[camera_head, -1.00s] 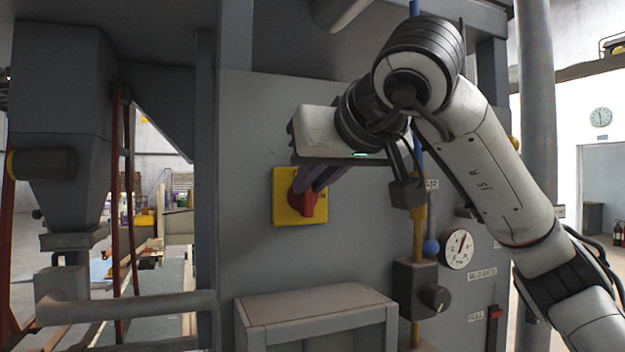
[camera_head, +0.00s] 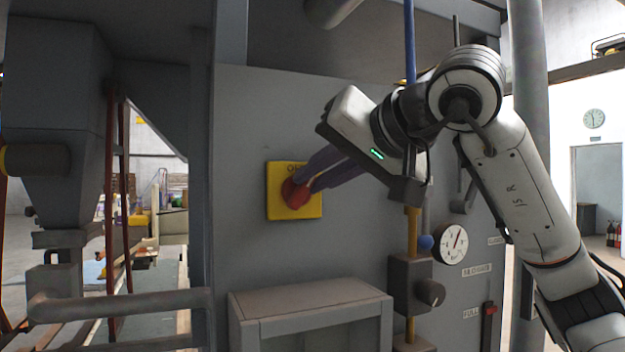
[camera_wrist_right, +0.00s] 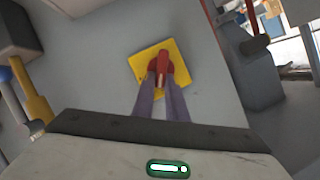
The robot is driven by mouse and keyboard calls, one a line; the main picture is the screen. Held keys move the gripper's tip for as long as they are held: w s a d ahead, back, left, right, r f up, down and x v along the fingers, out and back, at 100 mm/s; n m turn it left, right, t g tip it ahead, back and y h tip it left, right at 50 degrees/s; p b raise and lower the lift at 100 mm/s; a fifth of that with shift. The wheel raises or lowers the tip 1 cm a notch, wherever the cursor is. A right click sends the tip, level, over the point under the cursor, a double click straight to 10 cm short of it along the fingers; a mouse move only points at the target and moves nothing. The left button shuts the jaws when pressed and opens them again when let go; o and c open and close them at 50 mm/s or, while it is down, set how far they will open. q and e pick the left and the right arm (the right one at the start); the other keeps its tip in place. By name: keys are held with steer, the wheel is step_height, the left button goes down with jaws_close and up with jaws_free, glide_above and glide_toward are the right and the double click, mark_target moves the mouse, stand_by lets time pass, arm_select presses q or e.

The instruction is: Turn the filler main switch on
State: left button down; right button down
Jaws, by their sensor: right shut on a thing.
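The filler main switch is a red rotary knob (camera_head: 295,193) on a yellow square plate (camera_head: 312,206), fixed to the grey cabinet front. In the head view my right gripper (camera_head: 307,187) reaches it from the upper right, its fingers on the knob. In the right wrist view my right gripper (camera_wrist_right: 161,78) is shut on the lower part of the red knob (camera_wrist_right: 163,62), with the yellow plate (camera_wrist_right: 143,66) behind. Part of the plate lettering is hidden by the fingers. My left gripper is not in view.
A grey box-shaped ledge (camera_head: 312,298) juts out below the switch. To the right are a yellow and blue vertical rod, a control box with a black knob (camera_head: 430,292) and a round gauge (camera_head: 452,244). A pipe rail (camera_head: 120,303) runs at lower left.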

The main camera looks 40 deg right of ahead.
steer(key=shift+d+f+m+t+y+b, duration=0.25)
steer(key=shift+f+m+t+y+b, duration=0.2)
steer(key=shift+m+b, duration=0.45)
arm_select(q)
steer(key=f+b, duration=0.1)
steer(key=b, duration=0.1)
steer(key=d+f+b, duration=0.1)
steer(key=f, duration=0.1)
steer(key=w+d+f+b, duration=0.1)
steer(key=b, duration=0.1)
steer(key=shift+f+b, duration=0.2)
steer(key=shift+b, duration=0.1)
arm_select(e)
steer(key=m+t, duration=0.1)
steer(key=m, duration=0.1)
steer(key=f+m+y, duration=0.1)
steer(key=m, duration=0.1)
steer(key=m+t+y, duration=0.1)
steer(key=m, duration=0.2)
steer(key=shift+s+d+f+t, duration=0.1)
steer(key=shift+d+f+t, duration=0.15)
steer(key=shift+d+t, duration=0.1)
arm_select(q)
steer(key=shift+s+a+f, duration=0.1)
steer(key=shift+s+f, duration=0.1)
arm_select(e)
steer(key=shift+r, duration=0.1)
